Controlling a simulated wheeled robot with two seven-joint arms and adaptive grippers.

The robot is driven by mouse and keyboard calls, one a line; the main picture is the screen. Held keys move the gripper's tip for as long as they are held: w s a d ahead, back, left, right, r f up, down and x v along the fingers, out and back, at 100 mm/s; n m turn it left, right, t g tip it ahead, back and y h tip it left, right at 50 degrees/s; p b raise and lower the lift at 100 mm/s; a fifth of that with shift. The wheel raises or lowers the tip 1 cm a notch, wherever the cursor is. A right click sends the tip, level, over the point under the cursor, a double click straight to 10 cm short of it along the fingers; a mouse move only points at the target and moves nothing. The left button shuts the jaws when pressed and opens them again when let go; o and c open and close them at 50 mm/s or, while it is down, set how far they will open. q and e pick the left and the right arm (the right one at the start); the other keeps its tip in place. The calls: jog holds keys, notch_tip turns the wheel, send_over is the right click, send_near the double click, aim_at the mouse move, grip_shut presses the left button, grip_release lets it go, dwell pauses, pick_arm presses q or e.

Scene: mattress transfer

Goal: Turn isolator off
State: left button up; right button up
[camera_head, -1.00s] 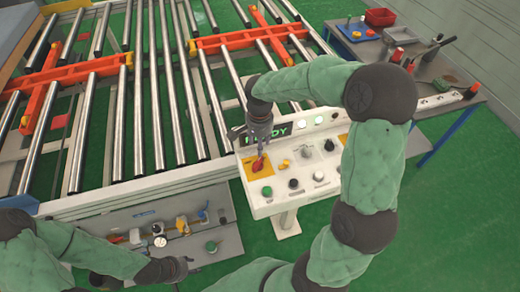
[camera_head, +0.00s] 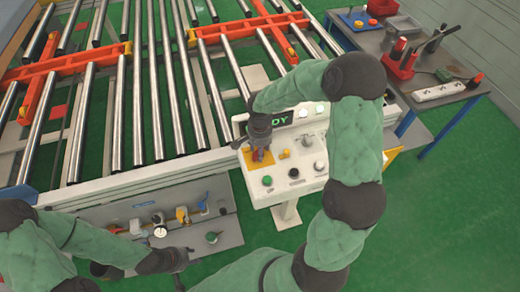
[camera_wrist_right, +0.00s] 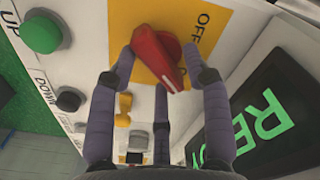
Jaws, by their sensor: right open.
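The isolator is a red rotary knob (camera_wrist_right: 158,58) on a yellow plate (camera_wrist_right: 195,25) marked OFF, on the white control panel (camera_wrist_right: 20,12). In the head view the knob (camera_head: 256,155) is largely covered by my right gripper (camera_head: 258,148). In the right wrist view my right gripper (camera_wrist_right: 165,75) is open, its fingers spread around the knob, with the pointed end near the right finger. I cannot tell whether any finger touches it. My left gripper (camera_head: 181,262) is low at the left, away from the panel; its finger opening is unclear.
A green button (camera_wrist_right: 41,35) and a black button (camera_wrist_right: 69,99) sit beside the isolator, and a lit READY display (camera_wrist_right: 262,122) is on its other side. A roller conveyor (camera_head: 140,110) fills the left. A grey tool table (camera_head: 430,75) stands at the back right.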

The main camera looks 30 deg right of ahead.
grip_shut()
jog(key=shift+n, duration=0.3)
jog(key=n, duration=0.3)
jog(key=shift+w, duration=0.15)
jog(key=n, duration=0.5)
jog(key=shift+w+r+p, duration=0.1)
jog(key=shift+w+p, duration=0.05)
jog(key=shift+p, duration=0.2)
jog(key=n+p, duration=0.1)
jog(key=n, duration=0.3)
jog(key=shift+w+a+n, duration=0.1)
jog(key=shift+a+n, duration=0.05)
jog(key=shift+n, duration=0.15)
jog(key=shift+w+a+n+p, duration=0.15)
jog(key=shift+n+p, duration=0.6)
jog(key=shift+n, duration=1.55)
